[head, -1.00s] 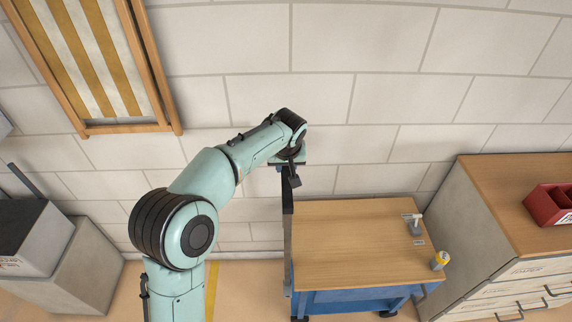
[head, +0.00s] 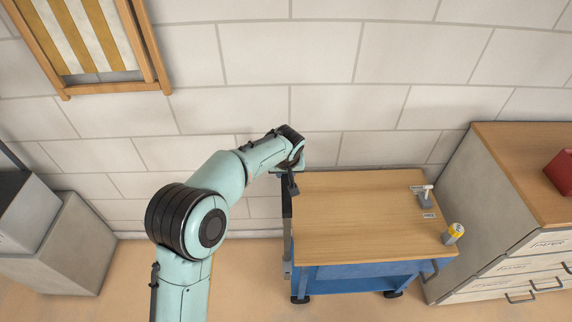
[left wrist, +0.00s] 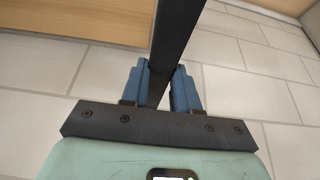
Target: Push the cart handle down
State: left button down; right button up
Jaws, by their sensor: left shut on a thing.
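The cart (head: 360,272) is blue with a wooden top (head: 350,215) and stands against the wall. Its handle (head: 287,207) is a dark bar at the cart's left side. My left gripper (head: 290,186) is at the top-left corner of the cart top, by the handle's upper end. In the left wrist view, the blue fingers of my left gripper (left wrist: 159,88) are shut on the dark handle bar (left wrist: 172,40), one on each side. The wrist partly hides the handle's upper end in the head view. My right gripper is not in view.
A small grey-and-white tool (head: 424,195) and a yellow-topped can (head: 453,233) stand on the cart's right side. A drawer cabinet (head: 500,200) with a red bin (head: 561,172) stands close on the right. A grey cabinet (head: 75,245) is at left. Floor between is clear.

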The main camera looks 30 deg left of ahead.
pick_arm(q)
jog(key=shift+f+b, duration=0.45)
jog(key=shift+f, duration=0.75)
jog(key=shift+s, duration=0.1)
jog(key=c, duration=0.8)
grip_release()
jog(key=shift+f, duration=0.1)
jog(key=shift+c, duration=0.2)
jog(key=p+v, duration=0.1)
jog(key=v, duration=1.2)
jog(key=shift+r+p, duration=0.3)
